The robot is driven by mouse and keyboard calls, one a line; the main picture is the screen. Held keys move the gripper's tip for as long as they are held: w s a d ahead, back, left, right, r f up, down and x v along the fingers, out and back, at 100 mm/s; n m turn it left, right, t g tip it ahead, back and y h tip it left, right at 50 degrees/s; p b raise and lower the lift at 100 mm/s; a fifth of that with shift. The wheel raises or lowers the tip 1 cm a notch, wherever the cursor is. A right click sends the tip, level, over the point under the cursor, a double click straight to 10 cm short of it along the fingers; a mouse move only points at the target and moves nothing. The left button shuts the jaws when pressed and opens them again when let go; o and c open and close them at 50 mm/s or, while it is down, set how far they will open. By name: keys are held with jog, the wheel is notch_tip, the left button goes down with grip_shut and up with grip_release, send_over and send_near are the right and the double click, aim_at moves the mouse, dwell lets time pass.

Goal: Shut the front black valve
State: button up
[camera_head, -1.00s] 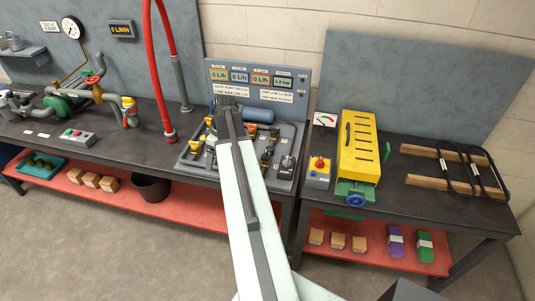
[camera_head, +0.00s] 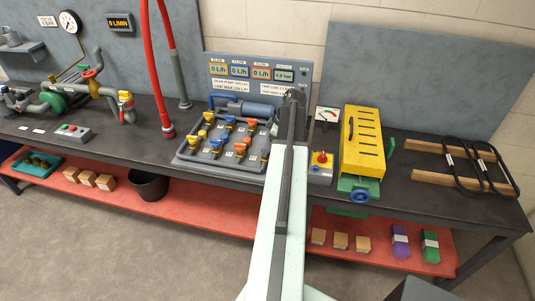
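The valve panel (camera_head: 222,168) is a grey tray on the bench. It carries several yellow, blue and orange valve handles and a blue cylinder (camera_head: 250,108). I cannot make out a black valve now; my arm covers the right part of the panel, where dark fittings showed earlier. My gripper (camera_head: 295,94) is at the far end of my pale green arm, over the panel's right edge, in front of the display board. It is small, dark and seen from behind, so its fingers and any contact are hidden.
A display board (camera_head: 222,70) stands behind the panel. To the right are a small box with a red knob (camera_head: 321,159), a yellow slotted case (camera_head: 363,145) with a blue handwheel (camera_head: 360,195), and black frames (camera_head: 463,170). Red hoses (camera_head: 155,70) and pipework (camera_head: 95,88) stand left.

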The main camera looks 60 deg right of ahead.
jog(key=shift+b+x, duration=0.4)
jog(key=shift+x, duration=0.65)
jog(key=shift+r, duration=0.1)
